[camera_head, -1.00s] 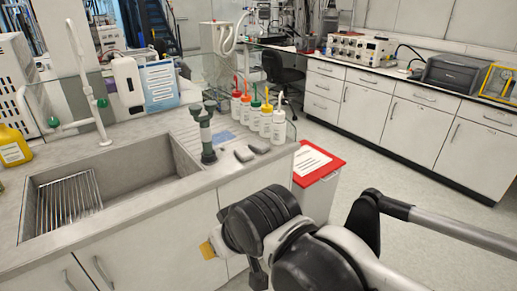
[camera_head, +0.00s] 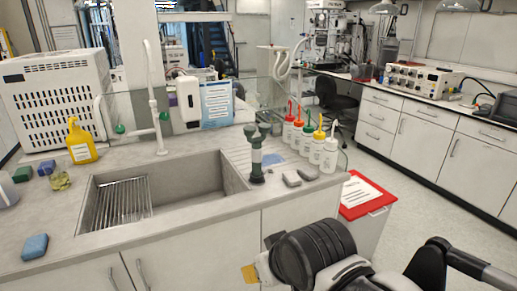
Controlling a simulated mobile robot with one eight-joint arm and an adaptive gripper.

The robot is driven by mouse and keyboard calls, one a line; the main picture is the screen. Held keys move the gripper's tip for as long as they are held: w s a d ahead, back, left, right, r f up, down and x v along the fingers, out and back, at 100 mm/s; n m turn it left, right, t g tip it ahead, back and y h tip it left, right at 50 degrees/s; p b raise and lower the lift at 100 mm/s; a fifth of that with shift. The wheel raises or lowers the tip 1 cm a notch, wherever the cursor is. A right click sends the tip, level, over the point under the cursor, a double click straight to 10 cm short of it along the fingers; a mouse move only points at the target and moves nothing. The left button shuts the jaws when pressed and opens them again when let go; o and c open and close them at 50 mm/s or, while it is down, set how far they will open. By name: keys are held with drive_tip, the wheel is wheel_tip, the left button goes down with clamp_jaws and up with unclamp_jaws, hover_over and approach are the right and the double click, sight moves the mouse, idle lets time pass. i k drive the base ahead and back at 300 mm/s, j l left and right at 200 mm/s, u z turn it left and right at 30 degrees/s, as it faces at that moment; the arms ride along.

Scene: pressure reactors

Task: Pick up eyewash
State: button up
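The eyewash (camera_head: 256,160) looks like the dark green and pale hand-held unit with two round heads. It stands upright on the counter, just right of the sink (camera_head: 235,178). My arm reaches in from the lower right, in front of the counter. At its end, my gripper (camera_head: 250,273) shows only in part, with a small yellow piece at its left, low in front of the cabinet doors. It is apart from the eyewash, toward the viewer. Its fingers are not clearly visible, so I cannot tell whether it is open.
A glass screen runs behind. A tap (camera_head: 153,100), yellow bottle (camera_head: 81,143) and blue sponge (camera_head: 35,246) are left. A red-lidded bin (camera_head: 378,205) stands right.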

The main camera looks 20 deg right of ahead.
sight(256, 150)
drive_tip(key=i+l+z, duration=0.1)
drive_tip(key=l, duration=0.3)
drive_tip(key=i+l+z, duration=0.1)
drive_tip(key=i+l, duration=0.15)
drive_tip(key=l, duration=0.15)
drive_tip(key=i+l, duration=0.2)
drive_tip(key=l, duration=0.2)
drive_tip(key=i+l+z, duration=0.15)
drive_tip(key=l, duration=0.2)
drive_tip(key=i+l+z, duration=0.1)
drive_tip(key=i+l, duration=0.15)
drive_tip(key=l, duration=0.1)
